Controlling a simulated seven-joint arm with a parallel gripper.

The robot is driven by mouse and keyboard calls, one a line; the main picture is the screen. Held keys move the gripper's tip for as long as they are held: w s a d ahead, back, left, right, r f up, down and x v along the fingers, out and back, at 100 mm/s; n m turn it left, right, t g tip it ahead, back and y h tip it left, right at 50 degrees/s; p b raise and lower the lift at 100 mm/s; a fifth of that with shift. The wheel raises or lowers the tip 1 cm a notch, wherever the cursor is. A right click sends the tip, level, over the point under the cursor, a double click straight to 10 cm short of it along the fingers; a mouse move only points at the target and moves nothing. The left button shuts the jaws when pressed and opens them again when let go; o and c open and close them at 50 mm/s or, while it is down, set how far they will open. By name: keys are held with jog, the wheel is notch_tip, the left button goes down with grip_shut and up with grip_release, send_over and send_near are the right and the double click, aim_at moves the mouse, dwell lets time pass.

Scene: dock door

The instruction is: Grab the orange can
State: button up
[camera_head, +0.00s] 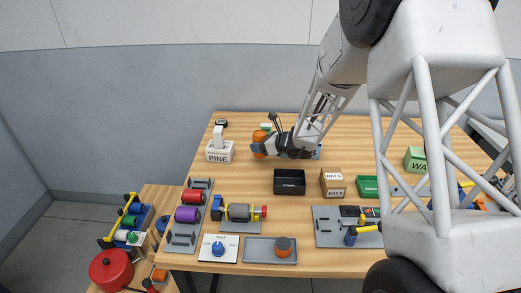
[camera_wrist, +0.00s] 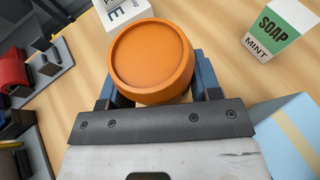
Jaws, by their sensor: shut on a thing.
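The orange can (camera_wrist: 150,58) fills the upper middle of the wrist view, its round top facing the camera. My gripper (camera_wrist: 158,88) is shut on the can, with a blue finger on each side of it. In the head view the orange can (camera_head: 259,137) shows at the back of the table, partly covered by my gripper (camera_head: 259,146). I cannot tell whether the can touches the table.
A white box marked PINE (camera_head: 219,151) stands just left of the can. A green-and-white soap box (camera_wrist: 279,28) and a light blue box (camera_wrist: 292,132) are to the right in the wrist view. A black bin (camera_head: 289,182) and brown box (camera_head: 333,183) stand nearer the front.

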aim_at(260, 133)
jog(key=shift+r, duration=3.35)
